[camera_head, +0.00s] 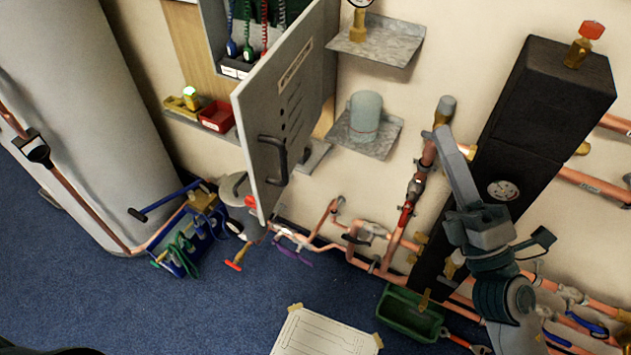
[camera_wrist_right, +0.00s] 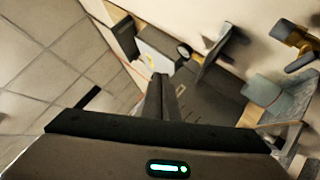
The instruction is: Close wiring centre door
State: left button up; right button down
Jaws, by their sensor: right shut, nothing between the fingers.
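The wiring centre is a grey box (camera_head: 212,32) on the wall at the top of the head view. Its grey door (camera_head: 290,95) stands wide open, jutting out from the wall, with a dark bar handle (camera_head: 280,160) low on its face. My right gripper (camera_head: 440,132) is right of the door, well apart from it, in front of the pipes and wall. Its fingers are together and empty; they also show shut in the right wrist view (camera_wrist_right: 161,95). My left gripper is not in view.
Two wall shelves (camera_head: 385,45) (camera_head: 365,138) right of the door hold a brass gauge fitting and a grey-green mug (camera_head: 366,115). A tall black unit (camera_head: 520,110) stands right. A red tray (camera_head: 216,117) is left of the door. Copper pipes run low along the wall.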

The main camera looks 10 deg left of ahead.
jog(key=s+a+n+g+y, duration=0.3)
jog(key=a+n+g+y, duration=0.4)
jog(key=n, duration=0.4)
jog(key=s+a+f+n+g+h, duration=0.2)
jog(key=s+a+f+n+g, duration=0.2)
jog(key=f+n+g, duration=0.4)
jog(key=n+g, duration=0.2)
jog(key=n, duration=0.2)
jog(key=shift+n, duration=0.3)
jog(key=shift+a, duration=0.15)
jog(key=p, duration=0.3)
send_near(259, 181)
jog(key=a+p, duration=0.2)
jog(key=a, duration=0.1)
jog(key=w+a+p, duration=0.1)
jog(key=shift+a+r, duration=0.35)
jog(key=shift+a, duration=0.05)
jog(key=shift+w+a+f+p, duration=0.15)
jog(key=shift+a+p, duration=0.25)
jog(key=shift+a, duration=0.35)
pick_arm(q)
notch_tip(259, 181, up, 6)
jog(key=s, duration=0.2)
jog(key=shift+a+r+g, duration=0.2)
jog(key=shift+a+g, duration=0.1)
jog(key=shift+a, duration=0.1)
